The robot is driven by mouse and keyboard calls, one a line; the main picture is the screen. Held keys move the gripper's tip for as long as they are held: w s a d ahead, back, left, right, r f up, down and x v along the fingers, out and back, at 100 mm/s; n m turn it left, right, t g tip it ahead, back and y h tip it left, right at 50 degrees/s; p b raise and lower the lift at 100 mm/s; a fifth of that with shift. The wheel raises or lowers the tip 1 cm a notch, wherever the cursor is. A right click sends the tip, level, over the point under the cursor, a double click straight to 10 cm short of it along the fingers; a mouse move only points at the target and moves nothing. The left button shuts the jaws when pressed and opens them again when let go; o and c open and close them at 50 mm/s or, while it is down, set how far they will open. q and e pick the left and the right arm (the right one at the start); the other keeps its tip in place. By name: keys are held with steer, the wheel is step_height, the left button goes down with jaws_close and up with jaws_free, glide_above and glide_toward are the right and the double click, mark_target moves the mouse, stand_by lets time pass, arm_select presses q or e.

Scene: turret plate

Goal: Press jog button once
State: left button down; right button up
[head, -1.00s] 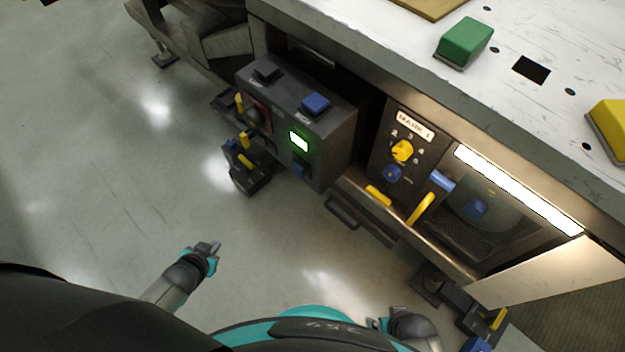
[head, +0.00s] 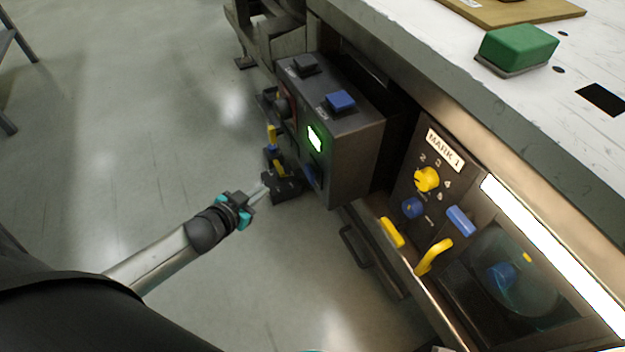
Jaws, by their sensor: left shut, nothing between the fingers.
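A dark grey control box (head: 352,150) hangs under the table's edge. On its top are a blue button (head: 340,100) and a black button (head: 304,64), each with a small label that I cannot read clearly, so I cannot tell which is the jog button. A lit green-white display (head: 315,138) is on its front face. My left gripper (head: 261,190) is shut and empty, to the left of and below the box, apart from both buttons. My right gripper is out of view.
A panel marked MARK 1 (head: 444,150) with a yellow knob (head: 427,179) and yellow handles (head: 433,257) is right of the box. A green block (head: 519,46) lies on the white tabletop (head: 425,45). Open floor (head: 130,130) lies left.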

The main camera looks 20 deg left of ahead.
mark_target(310, 174)
arm_select(q)
steer(key=w+d+b, duration=0.2)
steer(key=w+d, duration=0.3)
steer(key=w, duration=0.1)
steer(key=shift+w+d, duration=0.3)
steer(key=shift+w, duration=0.05)
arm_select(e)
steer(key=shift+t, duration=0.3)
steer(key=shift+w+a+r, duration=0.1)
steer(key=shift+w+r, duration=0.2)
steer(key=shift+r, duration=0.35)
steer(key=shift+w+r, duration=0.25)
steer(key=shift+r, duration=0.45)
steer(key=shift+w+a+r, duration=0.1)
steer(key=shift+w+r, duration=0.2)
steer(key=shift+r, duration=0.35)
arm_select(q)
steer(key=shift+w+d, duration=0.1)
steer(key=shift+w+d, duration=0.2)
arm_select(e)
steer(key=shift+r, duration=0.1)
